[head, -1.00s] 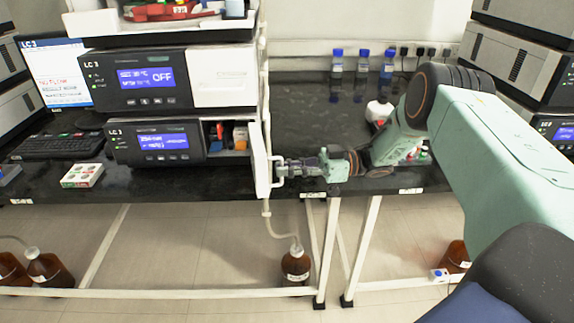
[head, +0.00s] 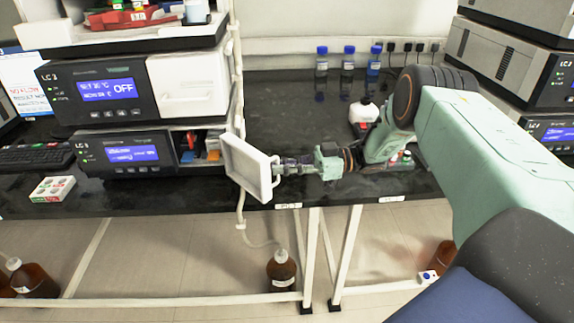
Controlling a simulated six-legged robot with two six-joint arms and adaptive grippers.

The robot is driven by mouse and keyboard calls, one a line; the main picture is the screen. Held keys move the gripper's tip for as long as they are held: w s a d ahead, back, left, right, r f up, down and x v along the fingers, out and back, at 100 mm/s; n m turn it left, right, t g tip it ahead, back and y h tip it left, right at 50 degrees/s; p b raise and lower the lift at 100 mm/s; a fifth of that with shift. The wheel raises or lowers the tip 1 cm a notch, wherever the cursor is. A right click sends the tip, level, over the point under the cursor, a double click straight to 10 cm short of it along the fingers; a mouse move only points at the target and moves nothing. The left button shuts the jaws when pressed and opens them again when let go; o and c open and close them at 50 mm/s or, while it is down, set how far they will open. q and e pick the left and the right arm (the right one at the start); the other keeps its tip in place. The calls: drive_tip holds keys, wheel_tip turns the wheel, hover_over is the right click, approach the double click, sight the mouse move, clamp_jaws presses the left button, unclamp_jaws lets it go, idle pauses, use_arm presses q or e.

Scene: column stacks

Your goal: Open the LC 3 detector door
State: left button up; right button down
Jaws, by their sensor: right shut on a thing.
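The LC 3 detector (head: 125,153) is the lower unit of the left stack, with a blue display. Its white door (head: 247,168) stands swung open at the right end of the unit, its face turned toward me. Behind it the bay (head: 203,146) shows small coloured parts inside. My right gripper (head: 280,167) is shut on the door's handle (head: 275,172) at the door's right edge. My left gripper is not in view.
Capped bottles (head: 347,70) and a white bottle (head: 363,114) stand further back. The black bench (head: 275,105) between stacks is mostly clear.

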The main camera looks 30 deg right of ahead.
drive_tip(key=shift+w+a+r, duration=0.1)
drive_tip(key=shift+w+r, duration=0.3)
drive_tip(key=shift+w, duration=0.1)
drive_tip(key=c, duration=1.8)
unclamp_jaws()
drive_tip(key=shift+f, duration=0.1)
drive_tip(key=shift+c, duration=0.2)
drive_tip(key=o, duration=0.4)
drive_tip(key=shift+w+a+f, duration=0.15)
drive_tip(key=shift+w+f, duration=0.1)
drive_tip(key=shift+w, duration=0.05)
drive_tip(key=v, duration=1.2)
drive_tip(key=shift+s+d, duration=0.25)
drive_tip(key=shift+s, duration=0.2)
